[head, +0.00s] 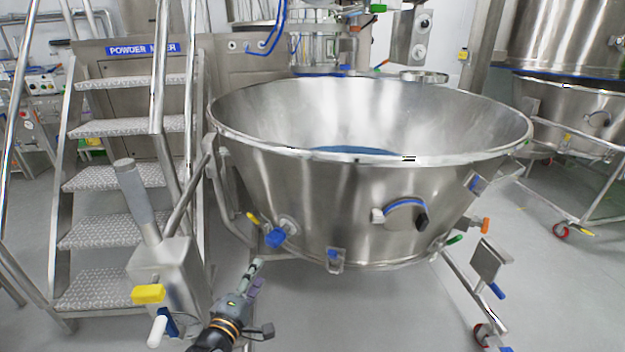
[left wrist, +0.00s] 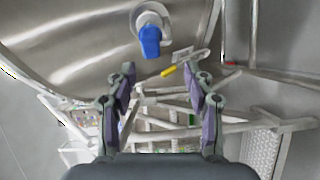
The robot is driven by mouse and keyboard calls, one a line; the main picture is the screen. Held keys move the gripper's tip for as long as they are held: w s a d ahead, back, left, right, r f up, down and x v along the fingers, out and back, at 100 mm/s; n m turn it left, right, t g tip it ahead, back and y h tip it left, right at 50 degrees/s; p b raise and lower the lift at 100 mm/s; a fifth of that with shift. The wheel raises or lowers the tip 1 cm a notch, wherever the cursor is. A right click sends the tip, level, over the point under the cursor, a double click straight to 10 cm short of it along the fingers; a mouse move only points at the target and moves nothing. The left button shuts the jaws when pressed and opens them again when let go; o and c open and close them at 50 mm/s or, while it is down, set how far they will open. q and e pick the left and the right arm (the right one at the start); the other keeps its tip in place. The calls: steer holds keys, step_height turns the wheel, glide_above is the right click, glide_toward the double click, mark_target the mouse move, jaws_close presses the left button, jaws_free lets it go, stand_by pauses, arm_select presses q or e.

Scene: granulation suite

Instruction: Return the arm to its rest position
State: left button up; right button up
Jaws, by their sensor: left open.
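My left gripper (head: 254,280) shows low in the head view, below the left side of the big steel bowl (head: 330,210). In the left wrist view the two fingers of my left gripper (left wrist: 158,85) stand wide apart with nothing between them. The blue valve knob (left wrist: 150,42) on the bowl's wall shows beyond the fingertips, with a gap that I cannot measure. The same blue knob (head: 275,237) shows above and right of my gripper in the head view. My right gripper is in neither view.
Metal stairs (head: 125,178) stand at the left. A steel post box with a yellow knob (head: 148,294) stands just left of my arm. The bowl's wheeled frame (head: 465,295) extends to the right. Grey floor (head: 380,310) is open below the bowl.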

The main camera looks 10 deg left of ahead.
arm_select(q)
steer(key=s+d+f+m+g, duration=0.1)
steer(key=s+f+m+g, duration=1.05)
steer(key=s+f, duration=0.55)
arm_select(e)
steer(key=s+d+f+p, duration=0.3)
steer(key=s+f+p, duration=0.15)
steer(key=p, duration=1.15)
arm_select(q)
steer(key=s+a+f+m+g+y+p, duration=0.1)
steer(key=s+p, duration=0.3)
steer(key=s, duration=0.5)
steer(key=s+a+f+m+g+y+p, duration=0.1)
steer(key=s+a+f+p, duration=0.3)
steer(key=s, duration=0.4)
steer(key=s+a+f+m+g+y+p, duration=0.1)
steer(key=s+a+f+m+g+p, duration=0.1)
steer(key=s, duration=0.7)
steer(key=shift+s+a+f+m+p, duration=0.4)
steer(key=shift+f+p, duration=0.35)
steer(key=shift+p, duration=0.5)
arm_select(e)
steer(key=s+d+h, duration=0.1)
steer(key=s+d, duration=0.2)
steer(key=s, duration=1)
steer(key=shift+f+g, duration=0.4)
